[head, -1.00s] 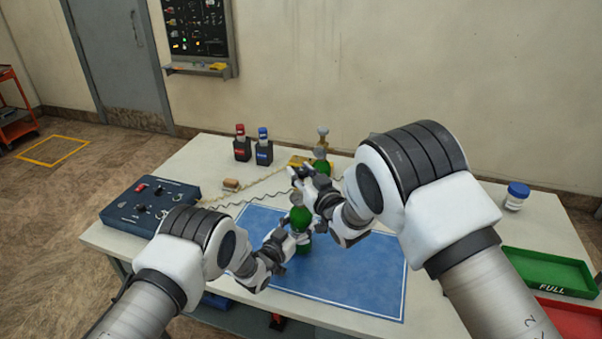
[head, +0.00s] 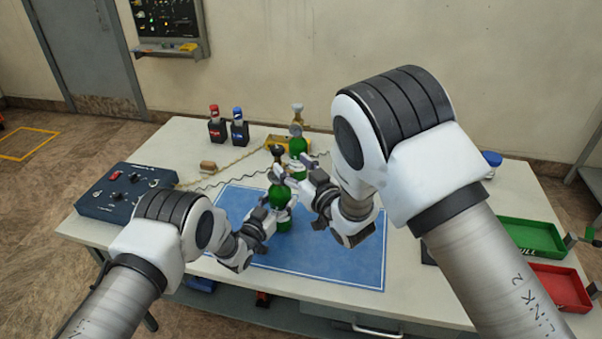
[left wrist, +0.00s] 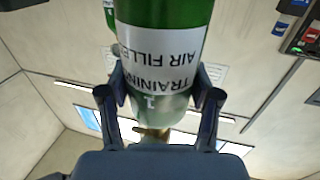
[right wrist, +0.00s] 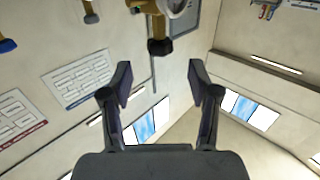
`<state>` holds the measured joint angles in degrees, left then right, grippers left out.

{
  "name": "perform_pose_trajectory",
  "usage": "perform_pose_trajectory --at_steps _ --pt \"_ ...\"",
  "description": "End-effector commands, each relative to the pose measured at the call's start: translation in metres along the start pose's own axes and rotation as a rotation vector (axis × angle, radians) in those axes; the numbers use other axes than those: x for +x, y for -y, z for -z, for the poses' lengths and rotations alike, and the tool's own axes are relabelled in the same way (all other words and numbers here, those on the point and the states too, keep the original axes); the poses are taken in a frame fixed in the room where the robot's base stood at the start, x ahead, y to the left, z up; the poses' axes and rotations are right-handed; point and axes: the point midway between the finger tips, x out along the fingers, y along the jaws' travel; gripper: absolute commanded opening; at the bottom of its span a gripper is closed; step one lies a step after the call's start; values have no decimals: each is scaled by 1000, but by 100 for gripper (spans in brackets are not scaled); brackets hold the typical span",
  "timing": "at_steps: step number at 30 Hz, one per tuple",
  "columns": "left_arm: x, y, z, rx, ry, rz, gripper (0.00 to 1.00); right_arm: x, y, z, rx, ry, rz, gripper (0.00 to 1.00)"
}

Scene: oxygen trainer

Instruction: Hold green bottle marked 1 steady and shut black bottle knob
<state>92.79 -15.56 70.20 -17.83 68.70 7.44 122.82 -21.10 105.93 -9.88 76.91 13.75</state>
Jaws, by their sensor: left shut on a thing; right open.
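The green bottle marked 1 (head: 281,222) stands upright on the blue mat (head: 340,262). My left gripper (head: 273,214) is shut around its body, and in the left wrist view the bottle (left wrist: 160,50) shows a white label with a 1 between the fingers. The black knob (head: 277,150) tops the bottle's valve. My right gripper (head: 290,183) is open, close to the right of the bottle's upper part. In the right wrist view the black knob (right wrist: 160,46) on a brass valve lies just beyond the open, empty fingers (right wrist: 160,80).
A second green bottle (head: 297,147) with a brass-coloured top stands behind. Red-capped (head: 216,127) and blue-capped (head: 238,130) items stand at the back. A control box (head: 125,190) is at left. Green (head: 530,236) and red (head: 560,288) trays are at right. The front of the mat is clear.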

Motion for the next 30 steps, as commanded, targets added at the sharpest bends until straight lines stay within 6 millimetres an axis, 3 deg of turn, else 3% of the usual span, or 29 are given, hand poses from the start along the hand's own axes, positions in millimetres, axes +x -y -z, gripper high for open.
perform_pose_trajectory --at_steps 3,9,18,25,28,30 --pt "0 0 -1 -1 1 0 0 -26 0 -1 1 3 -1 61" --pt "0 0 0 -1 1 0 0 -44 0 0 1 0 0 61" --pt "0 0 0 0 1 1 0 -43 2 -2 17 9 10 61" --pt "0 0 0 0 0 1 0 -20 40 6 42 32 311 61" --pt "0 0 0 0 0 1 0 -14 31 13 31 29 461 61" --pt "0 0 0 0 0 1 0 -14 12 15 9 25 535 61"
